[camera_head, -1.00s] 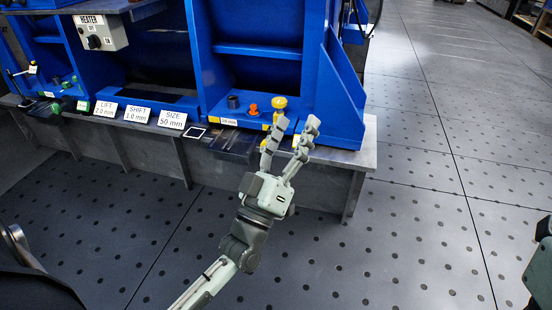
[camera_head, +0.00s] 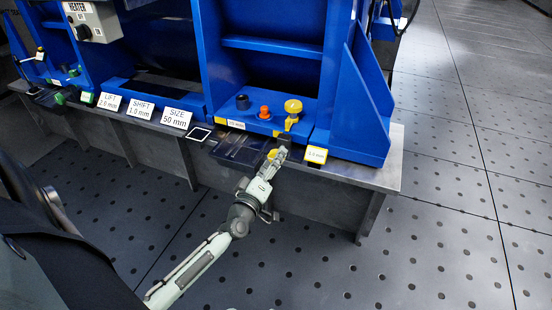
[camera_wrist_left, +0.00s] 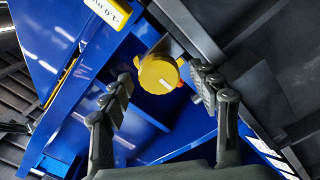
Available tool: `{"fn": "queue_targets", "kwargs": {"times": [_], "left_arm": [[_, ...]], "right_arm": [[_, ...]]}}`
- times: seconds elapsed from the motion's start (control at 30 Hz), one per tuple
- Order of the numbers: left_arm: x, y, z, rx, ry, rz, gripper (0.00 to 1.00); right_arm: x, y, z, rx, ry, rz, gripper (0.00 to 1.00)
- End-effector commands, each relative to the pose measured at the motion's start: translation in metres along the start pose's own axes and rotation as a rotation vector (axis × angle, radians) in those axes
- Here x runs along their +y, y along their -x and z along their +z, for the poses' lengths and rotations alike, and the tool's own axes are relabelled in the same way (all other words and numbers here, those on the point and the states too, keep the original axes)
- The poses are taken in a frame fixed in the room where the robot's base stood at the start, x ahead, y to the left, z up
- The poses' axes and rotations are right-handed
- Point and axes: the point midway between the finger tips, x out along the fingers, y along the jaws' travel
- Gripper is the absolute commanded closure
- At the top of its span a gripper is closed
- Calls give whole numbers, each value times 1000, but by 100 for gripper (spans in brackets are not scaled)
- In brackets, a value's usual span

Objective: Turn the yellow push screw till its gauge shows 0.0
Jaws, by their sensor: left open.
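The yellow push screw (camera_head: 272,154) sticks out at the front edge of the bench, partly hidden by my left gripper in the head view. In the left wrist view its round yellow head (camera_wrist_left: 158,75), with a white line mark, faces the camera. My left gripper (camera_head: 278,153) is open; in the wrist view its fingers (camera_wrist_left: 163,85) stand on either side of the screw head, with no clear grip on it. My right gripper is out of view.
A taller yellow knob (camera_head: 293,106), an orange knob (camera_head: 264,112) and a dark cylinder (camera_head: 242,102) stand on the blue frame (camera_head: 330,140) behind. A dark tray (camera_head: 238,147) lies left of the screw. Open floor (camera_head: 450,230) lies to the right.

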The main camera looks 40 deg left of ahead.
Motion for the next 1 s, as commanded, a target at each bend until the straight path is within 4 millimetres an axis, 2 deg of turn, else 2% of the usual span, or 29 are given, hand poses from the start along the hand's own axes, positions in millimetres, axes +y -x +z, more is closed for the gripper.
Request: {"fn": "queue_targets", "kwargs": {"times": [0.1, 0.2, 0.47, 0.87, 1.0], "left_arm": [[0, -13, 0, 1, -1, 1, 39], [0, -18, 0, 0, -1, 0, 39], [0, -19, 0, 0, -1, 0, 39], [1, -18, 0, 0, -1, 1, 88], [1, -18, 0, -1, -6, 1, 89]], "right_arm": [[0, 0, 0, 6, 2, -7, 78], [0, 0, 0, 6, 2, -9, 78], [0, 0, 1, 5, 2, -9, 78], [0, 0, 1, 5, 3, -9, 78], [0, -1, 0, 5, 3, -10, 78]]}}
